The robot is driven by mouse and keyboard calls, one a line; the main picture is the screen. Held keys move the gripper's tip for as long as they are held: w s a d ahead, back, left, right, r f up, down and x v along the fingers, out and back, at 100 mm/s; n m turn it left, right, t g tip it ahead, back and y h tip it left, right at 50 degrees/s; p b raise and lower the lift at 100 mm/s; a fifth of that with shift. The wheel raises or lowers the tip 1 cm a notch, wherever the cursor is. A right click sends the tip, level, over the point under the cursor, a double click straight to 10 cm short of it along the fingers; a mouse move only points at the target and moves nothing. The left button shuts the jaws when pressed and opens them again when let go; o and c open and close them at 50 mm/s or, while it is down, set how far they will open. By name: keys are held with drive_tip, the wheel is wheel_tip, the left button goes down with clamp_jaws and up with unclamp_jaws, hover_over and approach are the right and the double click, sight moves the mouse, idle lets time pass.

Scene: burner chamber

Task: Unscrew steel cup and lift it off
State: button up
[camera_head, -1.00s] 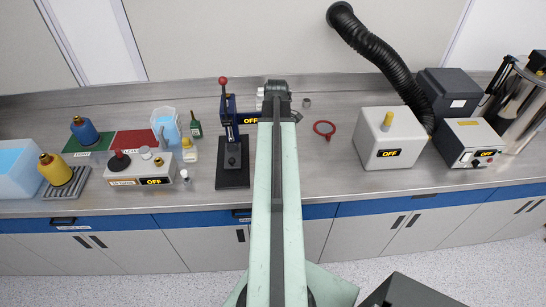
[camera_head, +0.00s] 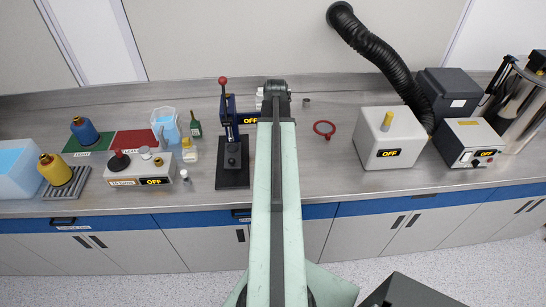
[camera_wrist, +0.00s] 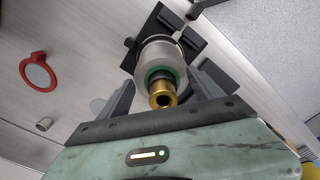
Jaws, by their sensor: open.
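In the wrist view, a silver-grey round body (camera_wrist: 158,52), which looks like the steel cup, stands between the dark fingers of my gripper (camera_wrist: 166,80). A green ring (camera_wrist: 160,74) and a brass tube with an open end (camera_wrist: 162,93) show on its near side. The fingers are open, one on either side of this body. I cannot tell whether either finger touches it. In the head view my own arm hides the body and the fingers.
A black press with a red-knobbed lever (camera_head: 232,165) stands just left of my arm. A red ring (camera_head: 324,129) and a small grey cylinder (camera_head: 306,102) lie to the right. A white box (camera_head: 389,140) is farther right.

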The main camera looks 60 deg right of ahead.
drive_tip(key=m, duration=1.2)
drive_tip(key=shift+w, duration=0.1)
drive_tip(key=m, duration=0.6)
drive_tip(key=shift+m, duration=0.3)
drive_tip(key=m, duration=0.5)
clamp_jaws()
drive_tip(key=n, duration=0.4)
drive_tip(key=shift+w+d, duration=0.1)
drive_tip(key=n, duration=0.4)
drive_tip(key=shift+n, duration=0.3)
drive_tip(key=n, duration=0.3)
